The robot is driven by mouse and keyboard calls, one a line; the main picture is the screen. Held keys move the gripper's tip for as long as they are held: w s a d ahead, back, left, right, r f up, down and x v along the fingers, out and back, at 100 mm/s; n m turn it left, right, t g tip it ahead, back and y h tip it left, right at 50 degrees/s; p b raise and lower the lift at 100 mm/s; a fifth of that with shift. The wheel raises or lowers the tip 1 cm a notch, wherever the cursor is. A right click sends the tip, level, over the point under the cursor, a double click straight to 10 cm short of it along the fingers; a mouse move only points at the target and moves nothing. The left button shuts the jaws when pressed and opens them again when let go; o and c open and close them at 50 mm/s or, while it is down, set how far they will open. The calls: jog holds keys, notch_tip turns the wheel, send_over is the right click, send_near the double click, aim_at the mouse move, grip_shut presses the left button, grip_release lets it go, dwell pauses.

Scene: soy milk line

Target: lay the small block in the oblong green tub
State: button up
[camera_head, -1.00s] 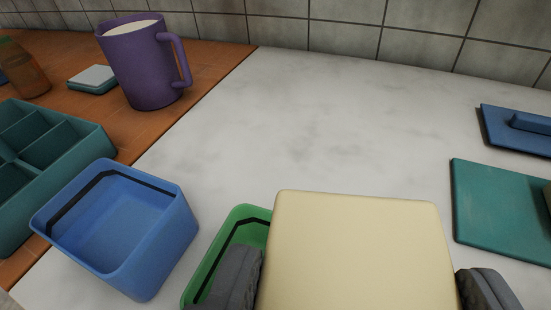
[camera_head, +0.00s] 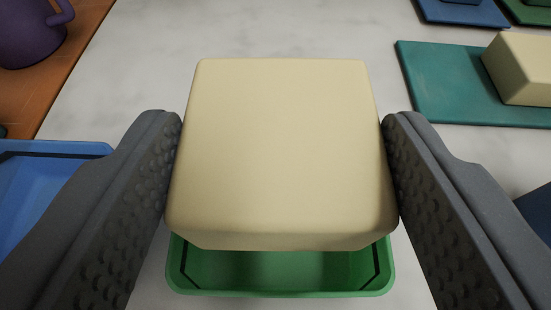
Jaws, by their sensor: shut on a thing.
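The small cream block (camera_head: 280,150) fills the middle of the view. My gripper (camera_head: 282,165) is shut on it, with a grey ridged finger against its left and right sides. The green tub (camera_head: 280,293) lies below and behind the block; its near rim and part of its inside show. The block hides the rest of the tub, so I cannot tell its full shape. The block appears to be held above the tub, though the exact height is unclear.
A blue tub (camera_head: 40,190) stands left of the green one, partly behind my finger. A purple mug (camera_head: 28,38) stands on the wooden board at upper left. A teal board (camera_head: 440,85) with another cream block (camera_head: 522,70) lies at right. White counter is clear beyond the held block.

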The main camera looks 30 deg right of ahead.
jog(key=shift+f+b, duration=1.35)
jog(key=shift+b, duration=0.25)
jog(key=shift+s+f+b, duration=0.1)
jog(key=shift+f+b, duration=0.6)
jog(key=shift+f, duration=1.55)
jog(key=o, duration=0.8)
jog(key=shift+c, duration=0.9)
jog(key=shift+r+p, duration=4.55)
jog(key=shift+p, duration=1.3)
